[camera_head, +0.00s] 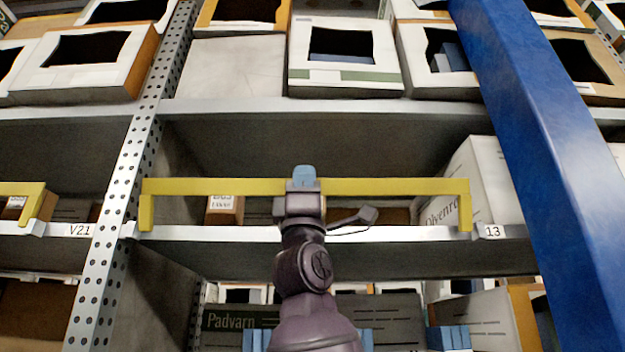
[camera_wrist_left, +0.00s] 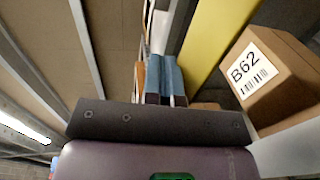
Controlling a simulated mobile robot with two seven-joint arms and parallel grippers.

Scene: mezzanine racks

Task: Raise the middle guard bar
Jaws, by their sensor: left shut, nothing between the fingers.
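The middle guard bar (camera_head: 390,187) is a yellow bar running level across the middle shelf bay in the head view. Its two short end arms reach down to the shelf edge. My left gripper (camera_head: 304,176) is at the bar's middle, its blue fingertips overlapping the bar in the picture. Its fingers (camera_wrist_left: 166,80) are shut with nothing between them. In the left wrist view the yellow bar (camera_wrist_left: 212,38) runs close beside the fingers on the right; I cannot tell whether they touch. My left wrist hides a little of the bar's middle. My right gripper is not in view.
A perforated steel upright (camera_head: 122,190) stands left of the bar, and a blue post (camera_head: 540,170) crosses on the right. A brown box (camera_head: 225,208) labelled B62 in the wrist view (camera_wrist_left: 270,75) sits behind the bar. A white carton (camera_head: 480,185) stands behind its right end.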

